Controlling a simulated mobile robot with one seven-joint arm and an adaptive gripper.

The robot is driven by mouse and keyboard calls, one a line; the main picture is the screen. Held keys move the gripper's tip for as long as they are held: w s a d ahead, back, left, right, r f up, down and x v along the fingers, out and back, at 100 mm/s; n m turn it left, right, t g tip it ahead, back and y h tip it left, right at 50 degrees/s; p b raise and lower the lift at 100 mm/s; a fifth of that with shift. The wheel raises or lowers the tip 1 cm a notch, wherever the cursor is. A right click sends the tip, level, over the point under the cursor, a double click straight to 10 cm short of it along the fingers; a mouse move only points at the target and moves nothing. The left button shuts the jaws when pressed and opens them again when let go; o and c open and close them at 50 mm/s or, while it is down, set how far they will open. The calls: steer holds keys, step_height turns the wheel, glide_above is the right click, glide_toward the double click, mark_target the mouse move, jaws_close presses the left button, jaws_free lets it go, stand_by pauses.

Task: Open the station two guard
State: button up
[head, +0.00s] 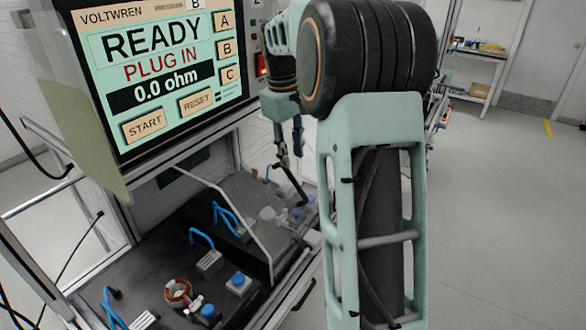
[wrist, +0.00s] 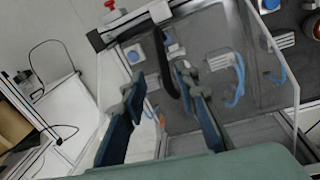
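The station two guard (wrist: 218,45) is a clear panel over the far station; its pale bent edge (head: 246,226) shows in the head view. Blue cables and grey fittings show through it. A dark curved bar (wrist: 166,68), seemingly the guard's handle, runs between my fingers in the wrist view. My gripper (wrist: 158,78) is open, with one finger on each side of the bar. I cannot tell whether either finger touches it. In the head view my gripper (head: 290,160) hangs at the far right of the station, partly hidden by my arm.
A screen (head: 160,70) reading READY, PLUG IN, 0.0 ohm stands above the bench. The near station has a copper ring (head: 177,291), blue buttons (head: 238,279) and blue cables. A red knob (wrist: 109,5) sits beside the frame. Open floor (head: 500,220) lies to the right.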

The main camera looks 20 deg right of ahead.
steer(key=shift+s+a+r, duration=0.1)
steer(key=shift+a+r, duration=0.05)
steer(key=shift+r, duration=1.3)
